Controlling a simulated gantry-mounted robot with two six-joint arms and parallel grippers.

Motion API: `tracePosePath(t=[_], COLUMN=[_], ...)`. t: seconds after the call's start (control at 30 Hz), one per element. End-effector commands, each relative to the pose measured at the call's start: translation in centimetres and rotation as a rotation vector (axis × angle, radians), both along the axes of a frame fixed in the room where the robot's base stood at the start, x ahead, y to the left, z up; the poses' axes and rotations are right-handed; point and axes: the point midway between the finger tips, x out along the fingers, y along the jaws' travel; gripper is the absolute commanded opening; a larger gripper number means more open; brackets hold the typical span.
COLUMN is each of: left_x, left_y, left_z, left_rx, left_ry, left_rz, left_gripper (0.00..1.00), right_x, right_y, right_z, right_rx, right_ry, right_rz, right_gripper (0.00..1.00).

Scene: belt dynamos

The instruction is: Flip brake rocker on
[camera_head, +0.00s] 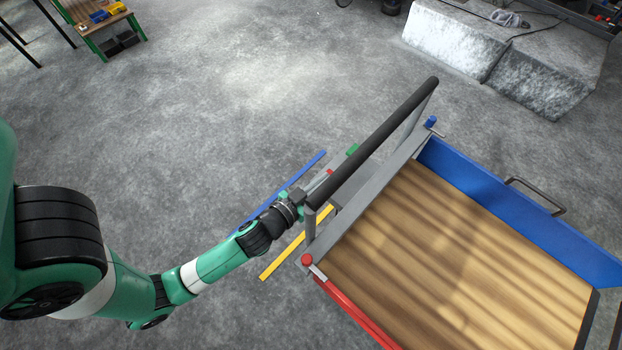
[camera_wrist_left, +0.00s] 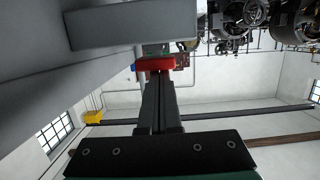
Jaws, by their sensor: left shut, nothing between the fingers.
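The cart's grey push end (camera_head: 370,180) carries a small part with a red piece (camera_head: 329,174) and a green piece (camera_head: 352,149), apparently the brake rocker. Its red piece (camera_wrist_left: 155,64) shows close up in the left wrist view, with green (camera_wrist_left: 155,49) just above it. My left gripper (camera_head: 313,188) is shut and empty, beside the cart's handle post. In the wrist view its fingertips (camera_wrist_left: 159,76) are right at the red piece; I cannot tell whether they touch. The black handle bar partly covers this area in the head view. My right gripper is not in view.
The black handle bar (camera_head: 385,128) rises close to my left gripper. The wooden cart deck (camera_head: 450,255) has a blue side panel (camera_head: 510,210) and a red one (camera_head: 355,315). Blue (camera_head: 285,187) and yellow (camera_head: 290,245) strips lie near my forearm. Open floor surrounds the cart's left side.

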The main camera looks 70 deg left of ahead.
Motion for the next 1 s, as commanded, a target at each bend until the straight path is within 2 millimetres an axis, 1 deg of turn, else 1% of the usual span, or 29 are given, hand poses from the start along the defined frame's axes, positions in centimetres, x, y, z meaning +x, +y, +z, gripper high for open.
tracePosePath(t=[0.03,0.1,0.27,0.33,0.47,0.57,0.6,0.63,0.67,0.8,0.9,1.0], left_x=[-0.1,-0.1,-0.1,-0.1,-0.3,-0.5,-0.9,-1.8,-2.5,-5.7,-7.7,-8.7], left_y=[-0.1,0.0,0.0,0.0,-0.2,-0.5,-0.8,-1.1,-1.5,-2.9,-3.7,-4.3], left_z=[-1.3,-0.5,-0.4,0.0,1.8,4.0,4.1,3.2,3.1,3.2,3.3,3.4], left_rx=[0.000,0.000,0.000,0.000,-0.001,-0.001,-0.001,0.000,0.000,0.001,0.002,-0.001], left_ry=[0.000,0.001,0.001,0.001,0.001,0.002,0.005,0.008,0.008,0.006,0.005,0.007], left_rz=[0.000,0.001,0.002,0.001,-0.002,-0.006,-0.008,-0.009,-0.010,-0.013,-0.013,-0.014], left_gripper=[0.00,0.00,0.00,0.00,0.00,0.00,0.00,0.00,0.00,0.00,0.00,0.00], right_x=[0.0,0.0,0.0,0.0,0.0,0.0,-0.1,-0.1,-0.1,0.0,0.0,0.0], right_y=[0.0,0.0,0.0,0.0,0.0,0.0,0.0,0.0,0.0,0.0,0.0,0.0], right_z=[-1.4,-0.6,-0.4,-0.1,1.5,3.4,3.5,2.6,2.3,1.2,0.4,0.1], right_rx=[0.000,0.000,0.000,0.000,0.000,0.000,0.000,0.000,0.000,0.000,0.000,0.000], right_ry=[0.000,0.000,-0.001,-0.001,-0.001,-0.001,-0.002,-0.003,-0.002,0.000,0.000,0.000], right_rz=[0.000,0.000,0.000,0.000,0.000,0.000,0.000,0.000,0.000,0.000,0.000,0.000], right_gripper=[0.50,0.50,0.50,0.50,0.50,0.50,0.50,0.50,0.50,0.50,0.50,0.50])
